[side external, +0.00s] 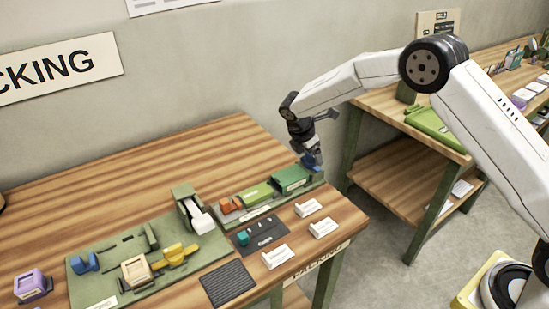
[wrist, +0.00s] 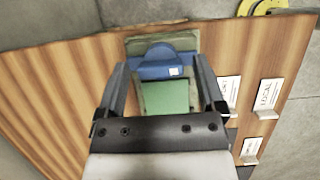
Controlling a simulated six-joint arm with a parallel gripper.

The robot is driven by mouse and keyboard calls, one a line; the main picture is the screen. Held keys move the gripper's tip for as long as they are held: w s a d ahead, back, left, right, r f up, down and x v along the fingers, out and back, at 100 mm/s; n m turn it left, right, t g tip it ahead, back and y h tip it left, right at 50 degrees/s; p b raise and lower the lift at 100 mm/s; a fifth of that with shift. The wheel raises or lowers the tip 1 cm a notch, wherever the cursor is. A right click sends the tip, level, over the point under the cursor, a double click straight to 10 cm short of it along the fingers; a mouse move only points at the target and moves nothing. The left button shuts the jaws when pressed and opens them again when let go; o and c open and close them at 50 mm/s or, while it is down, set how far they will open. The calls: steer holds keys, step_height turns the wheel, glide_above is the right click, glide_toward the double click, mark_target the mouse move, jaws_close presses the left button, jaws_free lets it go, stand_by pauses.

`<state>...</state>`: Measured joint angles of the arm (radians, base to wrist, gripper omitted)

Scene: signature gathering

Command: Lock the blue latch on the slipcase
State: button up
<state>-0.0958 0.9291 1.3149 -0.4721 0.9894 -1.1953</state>
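The blue latch (side external: 313,162) is at the right end of the green rack at the table's far right, under my gripper (side external: 311,152). In the wrist view the blue latch (wrist: 160,66) lies between the two fingertips of my gripper (wrist: 161,64), with a pale square mark on it. The fingers stand wide apart, one on each side; I cannot tell whether they touch it. A dark green block (side external: 291,178), apparently the slipcase, sits beside the latch. It also shows in the wrist view (wrist: 166,97), nearer the palm.
A lighter green block (side external: 256,194) and an orange piece (side external: 230,205) share the rack. White label stands (side external: 308,208) lie in front. A green board (side external: 118,262) with blue, tan and yellow parts is at left. The table's right edge is close to the latch.

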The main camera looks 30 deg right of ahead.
steer(key=c, duration=1)
steer(key=shift+m, duration=0.4)
steer(key=m+g, duration=0.1)
steer(key=m, duration=0.3)
steer(key=shift+w+g, duration=0.1)
steer(key=shift+g, duration=0.3)
steer(key=m, duration=0.2)
steer(key=m+g+y, duration=0.1)
steer(key=m, duration=0.1)
steer(key=shift+d+m+g, duration=0.1)
steer(key=shift+m+g, duration=0.2)
steer(key=m+y, duration=0.1)
steer(key=m, duration=0.1)
steer(key=m+g, duration=0.1)
steer(key=m, duration=0.1)
steer(key=shift+w+m+y, duration=0.1)
steer(key=shift+m+y, duration=0.2)
steer(key=shift+y, duration=0.1)
steer(key=shift+d+m+y, duration=0.1)
steer(key=shift+m+y, duration=0.7)
steer(key=shift+m, duration=1.2)
